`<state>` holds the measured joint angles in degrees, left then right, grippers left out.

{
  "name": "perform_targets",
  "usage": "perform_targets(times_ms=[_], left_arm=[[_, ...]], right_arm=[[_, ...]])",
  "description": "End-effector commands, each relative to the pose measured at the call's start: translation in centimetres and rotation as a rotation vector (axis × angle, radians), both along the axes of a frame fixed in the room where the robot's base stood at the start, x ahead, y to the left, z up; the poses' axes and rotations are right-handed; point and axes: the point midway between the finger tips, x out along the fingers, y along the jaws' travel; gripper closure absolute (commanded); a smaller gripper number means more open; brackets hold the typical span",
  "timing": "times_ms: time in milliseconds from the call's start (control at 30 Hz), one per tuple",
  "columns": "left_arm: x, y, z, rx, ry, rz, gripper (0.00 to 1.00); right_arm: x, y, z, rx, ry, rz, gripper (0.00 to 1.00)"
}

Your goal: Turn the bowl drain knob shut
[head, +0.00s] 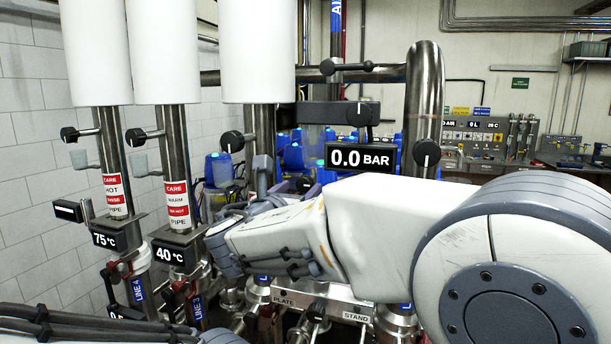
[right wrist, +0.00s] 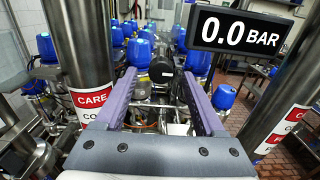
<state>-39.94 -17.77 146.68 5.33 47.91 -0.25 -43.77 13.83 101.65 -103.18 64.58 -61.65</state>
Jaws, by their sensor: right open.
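I cannot tell which knob is the bowl drain knob; no label naming it is readable. In the right wrist view a round black knob (right wrist: 162,68) with a pale mark lies straight ahead, between the lines of the two fingers. My right gripper (right wrist: 163,92) is open, with two purple-grey fingers apart and nothing visibly held. The fingers look short of the knob, but the gap is hard to judge. In the head view my right arm hides much of the middle, and the fingertips are not clear. My left gripper is out of view; only part of my left arm shows at bottom left.
Steel pipes (head: 176,150) with black side knobs (head: 135,137) stand at left. A 0.0 BAR display (head: 360,158) hangs behind my right arm. In the wrist view, pipes (right wrist: 82,50) flank the gripper, and blue-capped valves (right wrist: 138,52) crowd the space ahead.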

Motion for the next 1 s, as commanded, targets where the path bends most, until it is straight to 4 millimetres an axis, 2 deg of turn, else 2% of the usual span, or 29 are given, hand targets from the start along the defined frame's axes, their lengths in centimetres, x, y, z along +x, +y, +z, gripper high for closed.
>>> perform_targets(times_ms=[33, 200, 567, 700, 733, 767, 1000], left_arm=[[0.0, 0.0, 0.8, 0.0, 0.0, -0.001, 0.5], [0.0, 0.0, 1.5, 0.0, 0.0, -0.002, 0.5], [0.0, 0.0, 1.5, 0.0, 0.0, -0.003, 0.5], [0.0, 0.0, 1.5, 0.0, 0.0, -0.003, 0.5], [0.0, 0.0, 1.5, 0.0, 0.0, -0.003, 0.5], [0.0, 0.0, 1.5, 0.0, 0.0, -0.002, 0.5], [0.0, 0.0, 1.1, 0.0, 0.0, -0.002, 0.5]], right_arm=[[0.8, -0.4, 0.3, 0.0, 0.002, -0.004, 0.29], [2.5, -0.9, 0.1, 0.002, 0.002, -0.003, 0.29], [2.9, -1.2, -0.1, 0.002, 0.0, -0.003, 0.29], [2.9, -1.2, 0.0, 0.002, 0.0, -0.003, 0.82], [2.9, -1.2, -0.1, 0.002, 0.0, -0.003, 0.94], [2.9, -1.2, 0.0, 0.002, 0.0, -0.003, 1.0], [2.9, -1.2, -0.2, 0.016, -0.004, -0.003, 1.0]])
